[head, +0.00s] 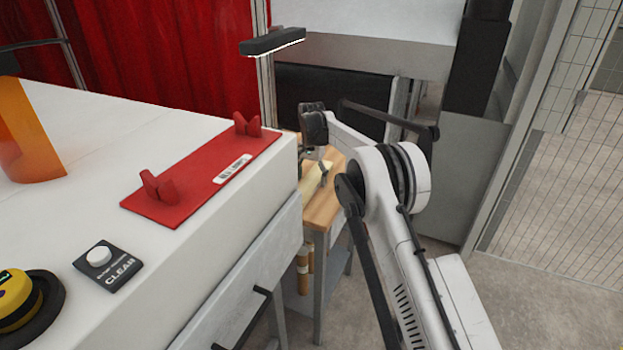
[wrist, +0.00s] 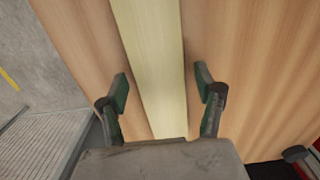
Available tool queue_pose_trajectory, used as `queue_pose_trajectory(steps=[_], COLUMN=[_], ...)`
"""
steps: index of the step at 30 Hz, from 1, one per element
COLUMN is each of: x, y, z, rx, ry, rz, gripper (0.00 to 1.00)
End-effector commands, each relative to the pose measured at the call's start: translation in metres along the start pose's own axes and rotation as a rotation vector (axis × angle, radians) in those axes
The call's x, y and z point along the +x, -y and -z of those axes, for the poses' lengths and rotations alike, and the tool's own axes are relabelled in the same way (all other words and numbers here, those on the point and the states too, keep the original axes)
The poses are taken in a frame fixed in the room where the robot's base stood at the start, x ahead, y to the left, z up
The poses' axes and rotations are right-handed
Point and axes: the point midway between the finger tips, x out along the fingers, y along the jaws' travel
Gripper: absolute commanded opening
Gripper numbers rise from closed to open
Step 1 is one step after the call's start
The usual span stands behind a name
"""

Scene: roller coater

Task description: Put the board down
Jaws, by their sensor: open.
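The board is a pale yellow wooden strip. In the wrist view the board (wrist: 152,55) lies on the brown wooden table (wrist: 245,50), running away between my gripper's fingers. My gripper (wrist: 162,90) is open, with one finger on each side of the board and a visible gap to both edges. In the head view the board (head: 315,183) is small and partly hidden by my gripper (head: 322,178), which is over the wooden table (head: 322,209).
A white cabinet (head: 230,265) stands left of the table, bearing a red holder (head: 197,182), a CLEAR button (head: 100,257) and an orange piece (head: 35,140). A lamp (head: 272,42) hangs above. A mesh fence (head: 560,200) stands at right.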

Motion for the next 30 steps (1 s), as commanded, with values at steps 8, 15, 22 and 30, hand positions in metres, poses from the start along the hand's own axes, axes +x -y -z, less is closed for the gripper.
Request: queue_pose_trajectory(steps=[8,15,22,30], x=[-0.050,-0.095,-0.116,-0.122], y=[0.000,0.000,0.000,-0.002], z=[0.000,0.000,0.000,0.000], rx=[0.000,0.000,0.000,-0.001], ry=[0.000,0.000,0.000,-0.002], rz=[0.000,0.000,0.000,0.001], gripper=[0.66,0.66,0.66,0.66])
